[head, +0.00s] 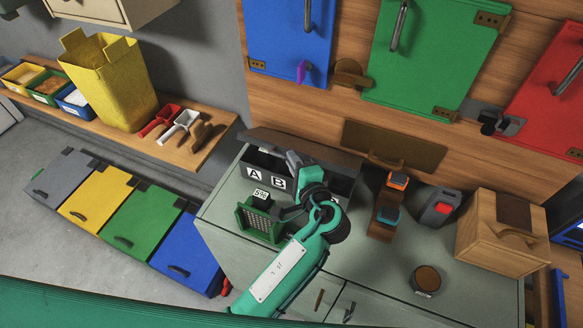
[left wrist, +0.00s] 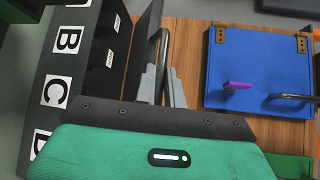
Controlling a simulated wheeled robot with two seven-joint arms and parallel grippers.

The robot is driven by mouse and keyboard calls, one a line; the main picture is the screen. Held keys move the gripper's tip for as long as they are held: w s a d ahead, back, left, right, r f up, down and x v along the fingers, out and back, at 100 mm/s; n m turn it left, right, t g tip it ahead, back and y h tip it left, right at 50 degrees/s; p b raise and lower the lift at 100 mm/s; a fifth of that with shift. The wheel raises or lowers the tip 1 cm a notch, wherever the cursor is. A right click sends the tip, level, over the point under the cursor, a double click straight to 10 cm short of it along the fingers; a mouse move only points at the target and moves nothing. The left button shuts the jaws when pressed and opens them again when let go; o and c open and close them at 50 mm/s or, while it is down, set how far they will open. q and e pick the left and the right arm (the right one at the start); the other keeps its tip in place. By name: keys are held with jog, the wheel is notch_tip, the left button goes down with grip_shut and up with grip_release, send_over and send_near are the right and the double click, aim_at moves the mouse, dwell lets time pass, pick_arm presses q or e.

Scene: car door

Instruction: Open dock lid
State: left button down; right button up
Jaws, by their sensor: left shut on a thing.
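The dock (head: 265,183) is a dark box on the grey-green counter, with white letter labels A and B on its front. In the left wrist view its labelled front (left wrist: 40,110) shows B, C and part of another label. The dark dock lid (head: 275,140) stands raised along the back of the dock; it shows nearly edge-on in the left wrist view (left wrist: 143,45). My left gripper (head: 293,160) is at the lid. Its grey fingers (left wrist: 162,85) are shut on the lid's metal handle (left wrist: 164,45). My arm hides part of the dock. My right gripper is out of view.
A green basket (head: 260,222) stands in front of the dock. Right of it on the counter are a small brown stand (head: 384,212), a grey-red device (head: 438,207), a round container (head: 427,280) and a wooden box (head: 500,232). Blue (head: 287,40), green and red doors hang behind.

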pick_arm(q)
jog(key=shift+w+d+r, duration=0.1)
jog(key=shift+w+r, duration=0.1)
jog(key=shift+r, duration=0.15)
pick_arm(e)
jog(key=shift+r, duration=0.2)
pick_arm(q)
jog(key=c, duration=1.5)
grip_release()
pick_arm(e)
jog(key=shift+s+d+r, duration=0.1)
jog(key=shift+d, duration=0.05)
